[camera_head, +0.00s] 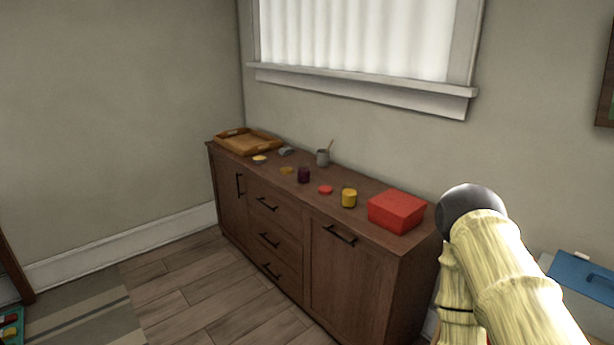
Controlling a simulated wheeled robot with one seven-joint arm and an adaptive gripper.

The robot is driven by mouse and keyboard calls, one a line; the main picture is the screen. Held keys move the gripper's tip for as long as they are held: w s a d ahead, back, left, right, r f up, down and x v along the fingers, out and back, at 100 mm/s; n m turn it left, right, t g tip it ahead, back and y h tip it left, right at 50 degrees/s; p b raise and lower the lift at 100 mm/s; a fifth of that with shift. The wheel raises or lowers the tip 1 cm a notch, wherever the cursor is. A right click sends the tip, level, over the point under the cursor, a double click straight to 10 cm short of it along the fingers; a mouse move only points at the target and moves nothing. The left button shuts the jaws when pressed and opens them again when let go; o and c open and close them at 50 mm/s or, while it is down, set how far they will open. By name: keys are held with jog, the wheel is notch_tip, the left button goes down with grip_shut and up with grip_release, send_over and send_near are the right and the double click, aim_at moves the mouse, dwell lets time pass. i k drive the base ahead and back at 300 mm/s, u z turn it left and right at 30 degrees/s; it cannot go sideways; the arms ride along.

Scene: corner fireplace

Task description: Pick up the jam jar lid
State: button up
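A dark purple jar (304,175), which looks like the jam jar, stands on the brown wooden sideboard (350,244). Either disc could be the jam jar lid; I cannot tell which at this size. Part of my arm shows large at the lower right, in front of the sideboard's right end. My gripper's fingers are not in view.
A yellow jar (349,197) and a red box (396,211) stand right of the discs. A grey cup (323,157) is behind, near the wall. A wooden tray (231,148) sits at the far left.

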aim_at(325, 190)
jog(key=z, duration=0.55)
jog(key=k, duration=0.65)
jog(key=z, duration=0.75)
jog(key=i, duration=1.25)
jog(key=u, duration=0.85)
jog(key=i, duration=0.95)
jog(key=u, duration=0.9)
